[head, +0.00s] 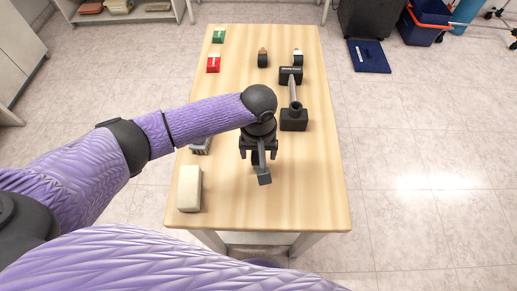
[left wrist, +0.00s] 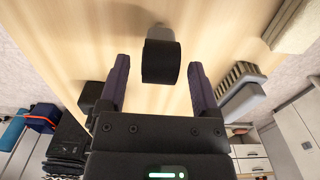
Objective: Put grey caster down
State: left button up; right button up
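The grey caster has a black wheel (left wrist: 161,62) and a grey part (left wrist: 160,31) in the left wrist view. It appears to rest on the pale wooden table (head: 310,190). My left gripper (head: 262,165) is over the near middle of the table. In the left wrist view its two fingers (left wrist: 159,85) are apart, one on each side of the wheel, with a narrow gap on both sides. In the head view the caster is mostly hidden by the gripper, and its dark part (head: 264,178) shows below the fingers. My right gripper is not in view.
A cream block (head: 189,188) and a grey ribbed item (head: 201,146) lie at the left edge. A black-ended metal bar piece (head: 293,95) stands right of centre. Two small casters (head: 262,59) (head: 298,58), a green block (head: 218,34) and a red block (head: 213,63) are farther back. The right front is clear.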

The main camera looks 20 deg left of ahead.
pick_arm(q)
notch_tip(320, 180, up, 12)
jog(key=p, duration=0.5)
jog(key=shift+r, duration=0.2)
dwell(1.2)
